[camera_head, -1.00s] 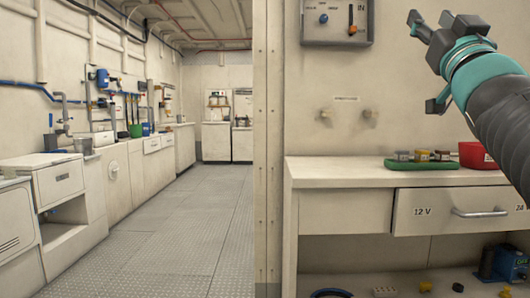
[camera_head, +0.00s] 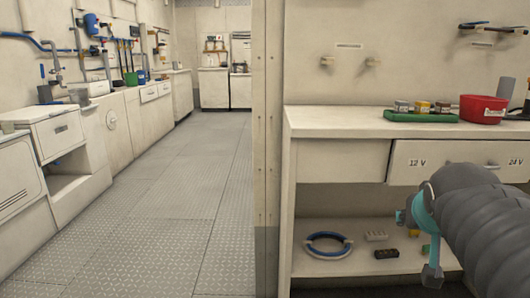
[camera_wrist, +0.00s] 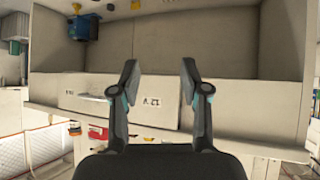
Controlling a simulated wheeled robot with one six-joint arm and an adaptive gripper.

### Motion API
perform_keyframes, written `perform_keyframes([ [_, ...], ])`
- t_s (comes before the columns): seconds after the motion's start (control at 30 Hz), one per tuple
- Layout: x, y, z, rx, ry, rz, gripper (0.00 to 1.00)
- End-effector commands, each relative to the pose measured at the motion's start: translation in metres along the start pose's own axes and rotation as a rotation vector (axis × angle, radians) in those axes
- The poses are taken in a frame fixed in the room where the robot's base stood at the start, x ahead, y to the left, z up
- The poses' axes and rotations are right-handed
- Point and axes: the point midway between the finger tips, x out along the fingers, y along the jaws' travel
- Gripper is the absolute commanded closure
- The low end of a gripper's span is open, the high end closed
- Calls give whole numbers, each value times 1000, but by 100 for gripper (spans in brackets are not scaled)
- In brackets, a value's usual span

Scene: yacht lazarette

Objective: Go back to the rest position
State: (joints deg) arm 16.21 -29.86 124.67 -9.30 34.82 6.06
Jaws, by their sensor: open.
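My gripper (camera_wrist: 159,76) is open and empty in the wrist view, its two fingers apart in front of the bench front and lower shelf. In the head view my arm comes in at the lower right, in front of the drawer (camera_head: 444,164). The wrist view looks upside down, with the 12 V drawer (camera_wrist: 120,101) behind and beside the fingers. Nothing touches the fingers as far as I can see.
The bench top (camera_head: 340,123) carries a green tray (camera_head: 421,118) and a red bin (camera_head: 482,109). The lower shelf (camera_head: 340,277) holds a blue-and-white hose ring (camera_head: 328,245) and small blocks. The floor aisle (camera_head: 190,190) at left is clear. A wall edge (camera_head: 267,150) divides it from the bench.

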Motion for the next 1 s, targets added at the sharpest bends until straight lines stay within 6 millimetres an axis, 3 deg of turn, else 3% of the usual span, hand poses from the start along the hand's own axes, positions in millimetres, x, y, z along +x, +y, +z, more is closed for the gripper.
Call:
perform_keyframes([
  [0.1,-13,-27,70,-58,-197,-74,54],
  [0.2,-28,-46,123,-102,-330,-137,54],
  [0.33,-52,-68,168,-143,-418,-214,54],
  [0.4,-61,-75,175,-169,-413,-239,54],
  [0.57,-73,-82,168,-204,-381,-272,54],
  [1.0,-74,-84,168,-211,-377,-277,54],
])
